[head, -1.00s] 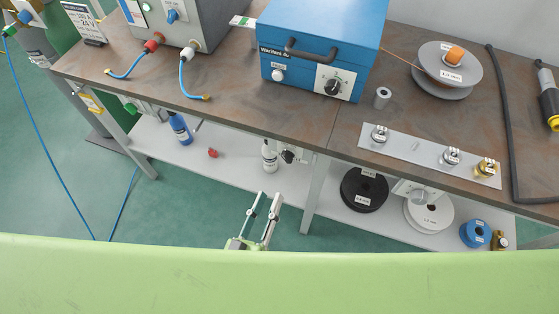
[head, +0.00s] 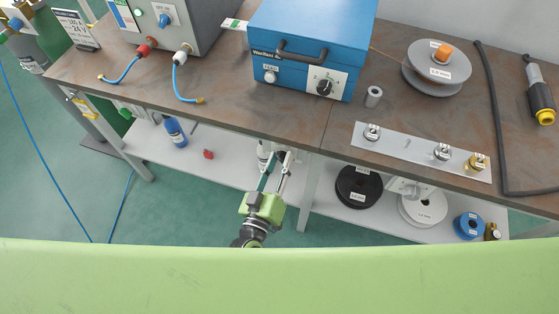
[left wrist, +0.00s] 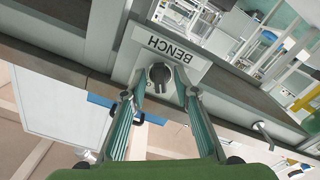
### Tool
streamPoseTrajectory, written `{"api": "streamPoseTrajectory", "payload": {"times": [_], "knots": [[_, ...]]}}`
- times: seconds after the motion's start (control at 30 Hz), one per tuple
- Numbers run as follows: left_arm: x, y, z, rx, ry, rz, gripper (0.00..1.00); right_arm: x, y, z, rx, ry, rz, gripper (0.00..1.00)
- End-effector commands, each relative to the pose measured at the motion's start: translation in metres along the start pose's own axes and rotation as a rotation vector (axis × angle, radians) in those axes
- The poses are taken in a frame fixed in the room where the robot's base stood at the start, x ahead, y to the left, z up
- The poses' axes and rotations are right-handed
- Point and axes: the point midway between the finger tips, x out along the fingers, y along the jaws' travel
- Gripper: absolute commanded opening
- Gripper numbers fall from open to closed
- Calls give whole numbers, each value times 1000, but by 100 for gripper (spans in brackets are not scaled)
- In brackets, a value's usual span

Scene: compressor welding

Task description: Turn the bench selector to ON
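The bench selector (left wrist: 160,76) is a dark round knob on a grey plate marked BENCH (left wrist: 172,46), which appears upside down in the left wrist view. My left gripper (left wrist: 160,84) is open, with one finger on each side of the knob. I cannot tell whether the fingertips touch it. My right gripper is in neither view.
The brown bench top (head: 235,110) carries a blue welder (head: 312,40), a wire spool (head: 436,75) and a metal strip with fittings (head: 408,143). The lower shelf (head: 225,172) holds a blue bottle (head: 176,134) and several spools. Green floor is open at left.

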Motion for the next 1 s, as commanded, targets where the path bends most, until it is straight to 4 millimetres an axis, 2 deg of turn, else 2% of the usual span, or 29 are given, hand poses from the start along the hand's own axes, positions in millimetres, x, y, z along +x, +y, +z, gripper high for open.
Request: {"api": "streamPoseTrajectory", "payload": {"times": [0.07,0.1,0.17,0.67,1.0], "knots": [[0,0,0,0,0,0,25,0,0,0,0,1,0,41],[0,0,0,0,0,0,15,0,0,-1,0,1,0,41],[0,0,0,0,0,0,0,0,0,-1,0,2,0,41],[2,1,-4,58,7,-1,0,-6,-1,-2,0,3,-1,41],[3,2,-7,308,11,-3,0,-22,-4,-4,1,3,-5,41]]}}
